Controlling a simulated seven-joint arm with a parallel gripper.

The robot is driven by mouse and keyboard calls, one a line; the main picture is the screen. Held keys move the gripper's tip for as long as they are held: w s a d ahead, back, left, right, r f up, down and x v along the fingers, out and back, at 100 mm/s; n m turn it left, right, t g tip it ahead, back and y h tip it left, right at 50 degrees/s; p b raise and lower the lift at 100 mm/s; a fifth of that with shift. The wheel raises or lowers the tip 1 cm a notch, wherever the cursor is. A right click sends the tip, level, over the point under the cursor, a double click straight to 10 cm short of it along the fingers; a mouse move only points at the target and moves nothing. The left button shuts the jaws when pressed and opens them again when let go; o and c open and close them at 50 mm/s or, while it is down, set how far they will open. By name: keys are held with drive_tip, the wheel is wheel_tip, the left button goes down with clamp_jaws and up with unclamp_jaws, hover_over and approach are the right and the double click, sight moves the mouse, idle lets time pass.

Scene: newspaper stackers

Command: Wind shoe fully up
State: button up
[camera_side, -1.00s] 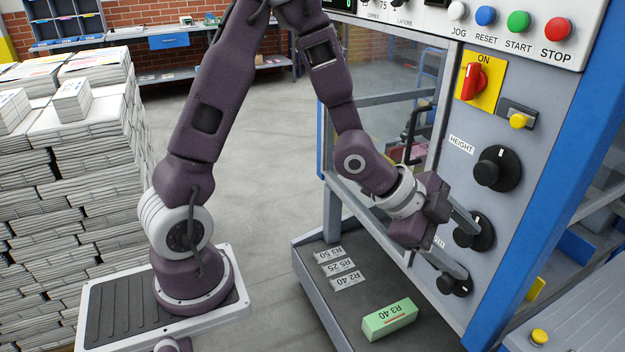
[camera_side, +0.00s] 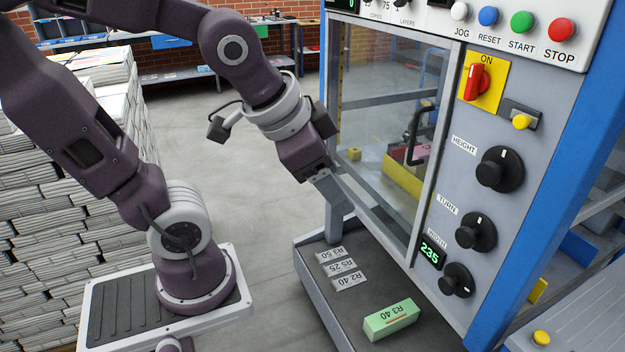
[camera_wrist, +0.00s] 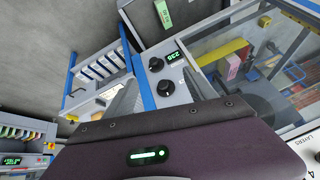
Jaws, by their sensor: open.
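The control panel carries three black knobs: the HEIGHT knob (camera_side: 489,173), the TURN knob (camera_side: 467,237) below it, and the WIDTH knob (camera_side: 446,286) at the bottom. The WIDTH display (camera_side: 430,251) reads 235 in green. My gripper (camera_side: 340,200) is open and empty, left of the knobs by the lower left of the window, touching none of them. In the wrist view, its grey fingers (camera_wrist: 163,98) stand apart. Two of the black knobs (camera_wrist: 165,88) show between them. I cannot clearly pick out the shoe; yellow and pink parts (camera_side: 400,172) show behind the window.
The glass door has a black handle (camera_side: 418,130) beside the knobs. A red switch (camera_side: 476,82) sits above them, with push buttons along the top. A green box (camera_side: 391,319) and several labels lie on the dark tray (camera_side: 330,300). Paper stacks (camera_side: 75,220) stand at left.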

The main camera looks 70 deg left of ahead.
drive_tip(key=shift+s+r+n, duration=0.15)
drive_tip(key=shift+s+n, duration=0.1)
drive_tip(key=shift+s, duration=0.55)
drive_tip(key=shift+s+r+n, duration=0.1)
drive_tip(key=shift+s+n, duration=0.15)
drive_tip(key=shift+s, duration=0.5)
drive_tip(key=shift+n+g+h, duration=0.4)
drive_tip(key=shift+n, duration=0.3)
drive_tip(key=s, duration=0.4)
drive_tip(key=shift+d+r, duration=0.15)
drive_tip(key=shift+d, duration=0.2)
